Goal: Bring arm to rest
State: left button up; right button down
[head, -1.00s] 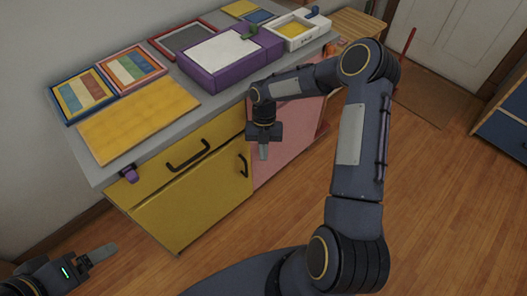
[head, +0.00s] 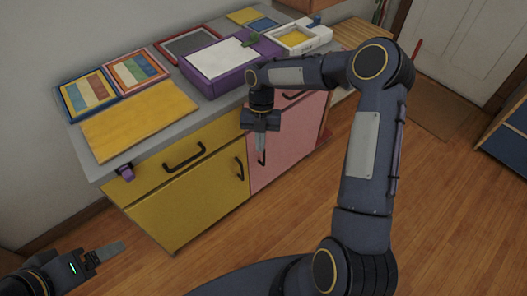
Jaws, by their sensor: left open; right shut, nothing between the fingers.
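My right arm rises from the bottom and bends left at its elbow. Its gripper (head: 261,142) hangs pointing down in front of the pink cabinet front, below the counter edge, shut and empty. My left gripper (head: 109,250) is at the lower left, over the floor, its fingers pointing right. It holds nothing that I can see, and the gap between its fingers is hard to make out from this angle.
A grey counter (head: 97,168) stands along the wall, with a yellow board (head: 140,118), a purple box (head: 218,65) and framed panels on top. Below are yellow (head: 200,195) and pink (head: 290,135) fronts with black handles. Wooden floor (head: 290,220) is clear in front.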

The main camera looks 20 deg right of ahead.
jog(key=shift+w+r, duration=0.15)
jog(key=shift+r, duration=0.2)
jog(key=shift+r, duration=0.1)
jog(key=s+d+r+m+t, duration=0.2)
jog(key=s+r+m+t, duration=0.2)
jog(key=s+r+m, duration=0.85)
jog(key=s+a+r+m+t+y, duration=0.25)
jog(key=s+m+t, duration=0.25)
jog(key=s+m, duration=1.05)
jog(key=w+r+m+p, duration=0.3)
jog(key=r+m+p, duration=0.1)
jog(key=r+p, duration=1.1)
jog(key=shift+d+r, duration=0.2)
jog(key=shift+h, duration=0.25)
